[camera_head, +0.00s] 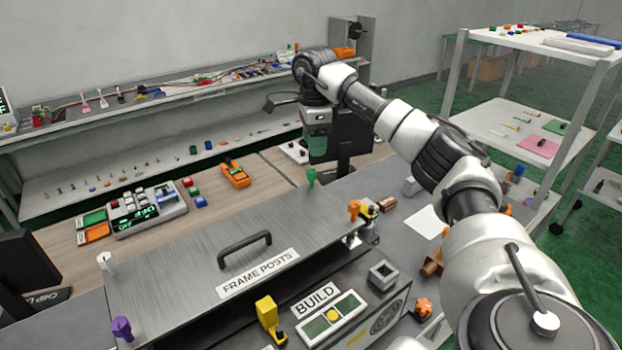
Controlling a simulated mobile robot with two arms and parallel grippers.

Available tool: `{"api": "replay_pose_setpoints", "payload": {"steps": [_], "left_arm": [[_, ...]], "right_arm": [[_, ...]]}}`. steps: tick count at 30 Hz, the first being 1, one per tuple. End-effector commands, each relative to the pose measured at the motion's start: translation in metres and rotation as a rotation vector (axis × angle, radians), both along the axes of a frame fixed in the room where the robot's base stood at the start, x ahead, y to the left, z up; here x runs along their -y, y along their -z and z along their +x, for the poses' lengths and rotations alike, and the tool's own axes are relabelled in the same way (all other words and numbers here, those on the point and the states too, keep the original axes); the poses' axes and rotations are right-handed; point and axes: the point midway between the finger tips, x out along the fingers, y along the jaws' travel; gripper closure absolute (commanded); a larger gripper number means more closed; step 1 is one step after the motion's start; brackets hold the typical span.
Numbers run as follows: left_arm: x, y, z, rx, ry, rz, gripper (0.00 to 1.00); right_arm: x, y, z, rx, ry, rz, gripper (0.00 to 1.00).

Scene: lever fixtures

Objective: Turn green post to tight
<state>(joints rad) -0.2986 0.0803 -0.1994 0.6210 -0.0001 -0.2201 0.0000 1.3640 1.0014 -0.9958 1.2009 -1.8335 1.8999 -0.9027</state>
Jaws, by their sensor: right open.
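The green post (311,177) stands at the far edge of the grey panel labelled FRAME POSTS (150,290). It is small, so its turn and any tight mark cannot be read. My right arm reaches in from the lower right and bends down at the far side. My right gripper (318,158) points down just above and beside the green post, open. Its fingertips are hard to make out, and I see no grip on the post. My left gripper is not in view.
Other posts stand around the panel: white (106,262), purple (122,329), orange (354,210) and yellow (267,313). A dark handle (245,247) rises from the panel. A dark monitor-like box (352,135) stands behind my gripper. An orange device (235,174) lies on the wooden bench.

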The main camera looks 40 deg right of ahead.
Motion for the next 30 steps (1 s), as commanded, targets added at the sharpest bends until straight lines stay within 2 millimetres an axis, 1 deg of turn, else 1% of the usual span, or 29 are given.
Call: {"api": "replay_pose_setpoints", "payload": {"steps": [5, 12, 15, 18, 21, 29, 30], "left_arm": [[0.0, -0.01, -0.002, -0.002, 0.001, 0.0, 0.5], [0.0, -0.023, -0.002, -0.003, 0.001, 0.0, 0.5], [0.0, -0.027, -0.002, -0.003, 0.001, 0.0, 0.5], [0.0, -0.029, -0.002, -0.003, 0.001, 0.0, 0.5], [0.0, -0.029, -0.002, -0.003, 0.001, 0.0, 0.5], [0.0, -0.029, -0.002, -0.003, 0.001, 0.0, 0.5], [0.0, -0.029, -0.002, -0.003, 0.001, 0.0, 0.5]], "right_arm": [[-0.001, 0.028, -0.001, -0.006, -0.002, 0.0, 0.5], [-0.002, 0.073, -0.001, -0.004, -0.003, 0.003, 0.5], [-0.002, 0.086, 0.0, -0.002, -0.003, 0.002, 0.5], [-0.002, 0.095, 0.0, -0.001, -0.003, 0.003, 0.5], [-0.002, 0.1, 0.0, 0.001, -0.002, 0.003, 0.5], [-0.002, 0.102, 0.0, 0.002, -0.003, 0.003, 0.5], [-0.002, 0.101, 0.0, 0.002, -0.003, 0.003, 0.57]]}}
